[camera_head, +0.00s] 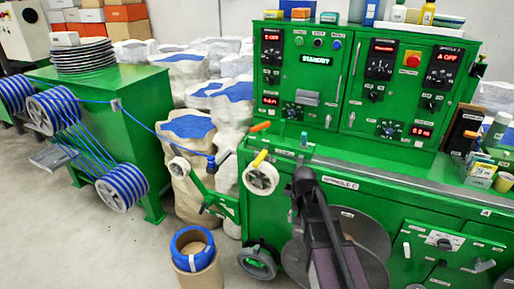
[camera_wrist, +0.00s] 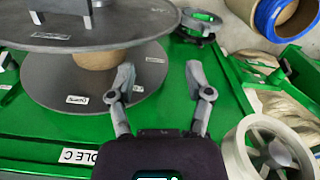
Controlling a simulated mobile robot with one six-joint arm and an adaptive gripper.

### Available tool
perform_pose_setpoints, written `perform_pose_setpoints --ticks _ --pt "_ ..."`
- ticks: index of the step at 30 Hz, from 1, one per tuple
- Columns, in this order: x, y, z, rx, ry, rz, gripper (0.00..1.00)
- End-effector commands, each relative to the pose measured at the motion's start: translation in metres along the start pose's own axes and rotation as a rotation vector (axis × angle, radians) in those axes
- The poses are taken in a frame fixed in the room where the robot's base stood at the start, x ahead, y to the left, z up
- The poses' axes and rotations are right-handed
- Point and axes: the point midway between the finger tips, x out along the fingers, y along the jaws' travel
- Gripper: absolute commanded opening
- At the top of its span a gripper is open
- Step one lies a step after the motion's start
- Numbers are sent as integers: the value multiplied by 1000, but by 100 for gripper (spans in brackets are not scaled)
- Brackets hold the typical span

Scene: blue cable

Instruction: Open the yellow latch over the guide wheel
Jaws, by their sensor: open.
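The yellow latch (camera_head: 260,158) stands tilted over the upper rim of the white guide wheel (camera_head: 261,179) at the left end of the green machine in the head view. In the wrist view a white spoked wheel (camera_wrist: 270,150) shows at the lower right; I cannot make out the latch there. My gripper (camera_wrist: 161,78) is open and empty, with its fingers spread over the green machine front beside a grey reel (camera_wrist: 95,95). In the head view my gripper (camera_head: 303,183) is right of the guide wheel, apart from it.
An orange handle (camera_head: 260,127) is above the latch. A large grey reel (camera_head: 365,235) is behind my arm. A blue coil (camera_head: 194,247) sits on a cardboard tube below.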

Motion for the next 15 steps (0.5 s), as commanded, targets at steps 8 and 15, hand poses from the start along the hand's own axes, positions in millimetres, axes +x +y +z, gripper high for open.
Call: perform_pose_setpoints --ticks 8,15 --pt "-65 -31 -29 37 0 0 66" --pt "-111 -57 -50 72 0 0 66"
